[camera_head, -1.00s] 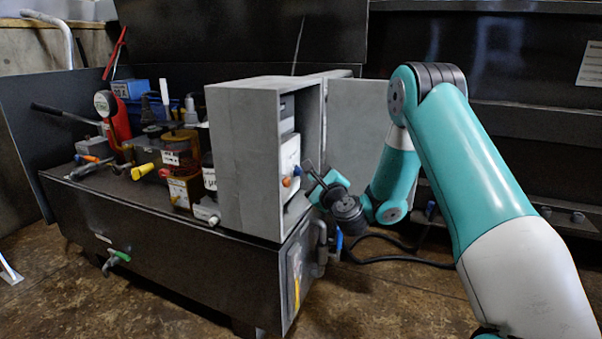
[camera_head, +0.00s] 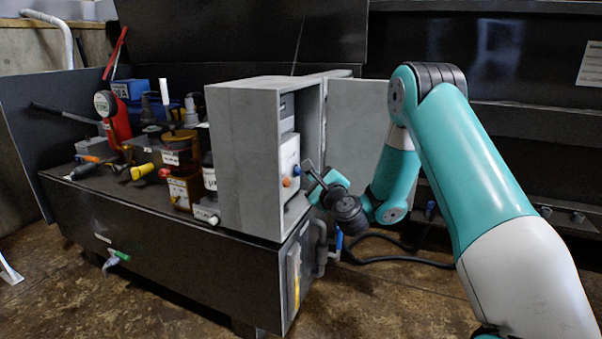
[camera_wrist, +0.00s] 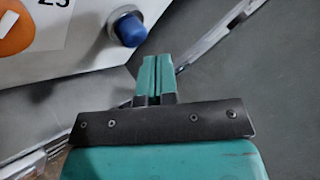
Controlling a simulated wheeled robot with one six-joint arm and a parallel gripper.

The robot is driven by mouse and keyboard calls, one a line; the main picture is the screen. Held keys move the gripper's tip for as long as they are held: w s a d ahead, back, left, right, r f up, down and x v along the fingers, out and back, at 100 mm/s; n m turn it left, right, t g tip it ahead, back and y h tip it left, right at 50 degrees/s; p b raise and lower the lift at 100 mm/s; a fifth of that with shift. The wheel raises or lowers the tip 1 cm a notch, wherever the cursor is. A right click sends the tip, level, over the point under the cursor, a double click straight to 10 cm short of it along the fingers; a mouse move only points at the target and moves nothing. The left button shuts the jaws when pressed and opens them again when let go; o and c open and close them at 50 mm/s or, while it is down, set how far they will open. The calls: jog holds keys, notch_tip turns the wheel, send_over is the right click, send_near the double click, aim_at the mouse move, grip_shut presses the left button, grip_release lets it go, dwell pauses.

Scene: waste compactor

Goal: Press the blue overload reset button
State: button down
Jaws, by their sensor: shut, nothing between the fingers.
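My gripper (camera_wrist: 152,62) is shut and empty. Its fingertips are below and slightly right of the button in the wrist view, and appear apart from it. In the head view my gripper (camera_head: 310,176) is at the cabinet's open side, just right of the button.
The grey cabinet (camera_head: 242,160) stands on a black bench (camera_head: 180,255), its door (camera_head: 356,125) swung open behind my arm. An orange round part (camera_wrist: 15,35) and a label (camera_wrist: 55,3) sit left of the button. Pipes and a blue-handled valve (camera_head: 339,240) are below my gripper.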

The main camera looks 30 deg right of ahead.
jog(key=shift+w+a+r, duration=0.1)
jog(key=shift+w+a+p, duration=0.2)
jog(key=shift+w+p, duration=0.05)
jog(key=shift+p, duration=0.5)
jog(key=shift+w+a+p, duration=0.25)
jog(key=shift+w+p, duration=0.1)
jog(key=shift+p, duration=0.35)
dwell(0.5)
jog(key=shift+s, duration=0.1)
dwell(0.3)
jog(key=s+d+b, duration=0.1)
jog(key=b, duration=0.1)
jog(key=shift+s+b, duration=0.1)
jog(key=shift+b, duration=0.3)
